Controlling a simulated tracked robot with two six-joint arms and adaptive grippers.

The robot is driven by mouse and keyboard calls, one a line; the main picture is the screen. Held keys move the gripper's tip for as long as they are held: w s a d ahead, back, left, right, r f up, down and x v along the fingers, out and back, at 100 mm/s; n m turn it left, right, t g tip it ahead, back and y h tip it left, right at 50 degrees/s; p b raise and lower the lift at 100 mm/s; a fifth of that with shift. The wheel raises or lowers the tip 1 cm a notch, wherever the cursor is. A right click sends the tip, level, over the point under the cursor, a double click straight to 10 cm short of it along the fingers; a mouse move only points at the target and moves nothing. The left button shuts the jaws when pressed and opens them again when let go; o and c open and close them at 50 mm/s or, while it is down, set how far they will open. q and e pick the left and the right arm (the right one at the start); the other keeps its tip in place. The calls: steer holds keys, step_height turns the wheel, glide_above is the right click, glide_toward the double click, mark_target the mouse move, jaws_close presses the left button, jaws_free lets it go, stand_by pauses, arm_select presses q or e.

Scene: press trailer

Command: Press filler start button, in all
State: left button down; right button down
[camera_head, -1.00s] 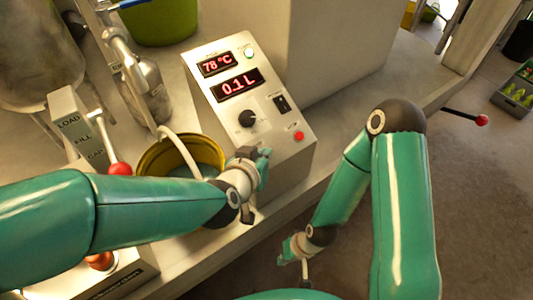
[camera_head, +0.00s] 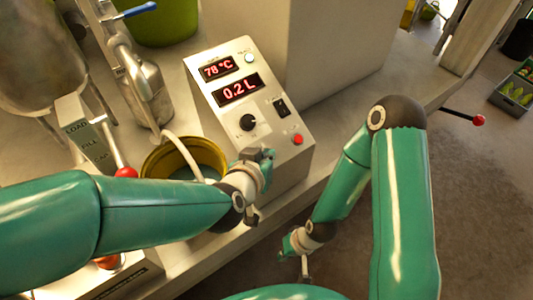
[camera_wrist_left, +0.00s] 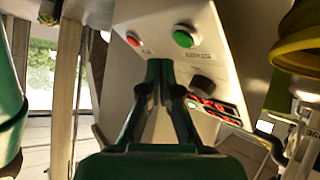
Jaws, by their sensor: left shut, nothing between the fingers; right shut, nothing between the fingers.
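The grey filler control box (camera_head: 262,95) has red displays reading 78 °C and 0.2 L, a black knob (camera_head: 247,122), a black switch (camera_head: 282,107) and a red button (camera_head: 298,139). In the left wrist view a green button (camera_wrist_left: 183,39) is on the same panel beside the red button (camera_wrist_left: 133,41); in the head view my left gripper seems to cover it. My left gripper (camera_head: 264,157) is shut and empty in front of the panel's lower part; its fingertips (camera_wrist_left: 160,68) appear near the green button, contact not clear. My right gripper (camera_head: 302,258) is shut and empty, low beside the counter.
A yellow bucket (camera_head: 155,163) stands left of the box, partly behind my left arm. A metal vessel with a tap (camera_head: 150,95) and a post marked LOAD, FILL, CAP (camera_head: 84,132) with a red-knobbed lever are further left.

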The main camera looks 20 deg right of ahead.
arm_select(q)
steer(key=r+p, duration=0.1)
steer(key=s+r+p, duration=0.1)
steer(key=r, duration=0.1)
steer(key=shift+s+d+r+p, duration=0.2)
steer(key=shift+s+d+p, duration=0.1)
steer(key=shift+s+p, duration=0.1)
stand_by(0.4)
